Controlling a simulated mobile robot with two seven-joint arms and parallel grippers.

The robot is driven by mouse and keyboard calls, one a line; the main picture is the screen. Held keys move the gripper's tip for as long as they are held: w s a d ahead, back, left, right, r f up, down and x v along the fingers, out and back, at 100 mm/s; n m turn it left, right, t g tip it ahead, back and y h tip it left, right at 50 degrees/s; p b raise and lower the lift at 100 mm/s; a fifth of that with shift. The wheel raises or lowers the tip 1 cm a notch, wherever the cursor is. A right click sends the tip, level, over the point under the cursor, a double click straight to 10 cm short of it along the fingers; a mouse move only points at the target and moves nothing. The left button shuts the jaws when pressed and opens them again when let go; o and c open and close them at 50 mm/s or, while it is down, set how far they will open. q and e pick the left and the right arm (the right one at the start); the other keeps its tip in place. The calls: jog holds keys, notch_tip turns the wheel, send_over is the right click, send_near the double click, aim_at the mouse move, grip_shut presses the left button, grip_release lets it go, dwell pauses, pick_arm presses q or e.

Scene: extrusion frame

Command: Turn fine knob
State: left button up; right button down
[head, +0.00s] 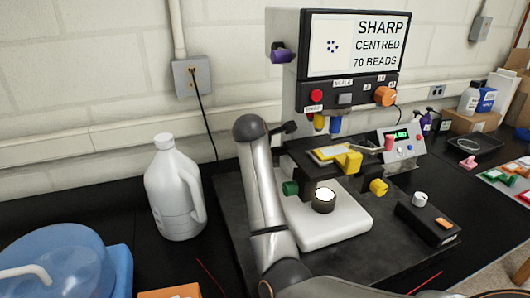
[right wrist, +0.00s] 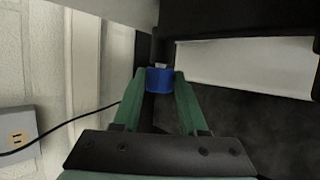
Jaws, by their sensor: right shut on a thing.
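In the right wrist view the green fingers of my right gripper (right wrist: 160,76) are closed on both sides of a small blue knob (right wrist: 160,82). The knob sits at the end of a short shaft on a dark part of the machine. In the head view my grey arm stands in front of the left side of the microscope-like machine (head: 342,93), and I cannot make out the fingers or this blue knob there. The screen (head: 357,45) reads SHARP, CENTRED, 70 BEADS. My left gripper is not in view.
A green knob (head: 290,188), a yellow knob (head: 378,187), an orange knob (head: 385,96) and a purple knob (head: 281,54) are on the machine. A white jug (head: 175,190) stands left of my arm. A cable hangs from the wall box (head: 192,76).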

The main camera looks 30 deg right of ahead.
jog(key=shift+c, duration=2.2)
grip_release()
jog(key=shift+s, duration=0.1)
jog(key=v, duration=0.7)
jog(key=shift+b, duration=0.35)
jog(key=shift+s+a+r, duration=0.1)
jog(key=shift+a, duration=0.05)
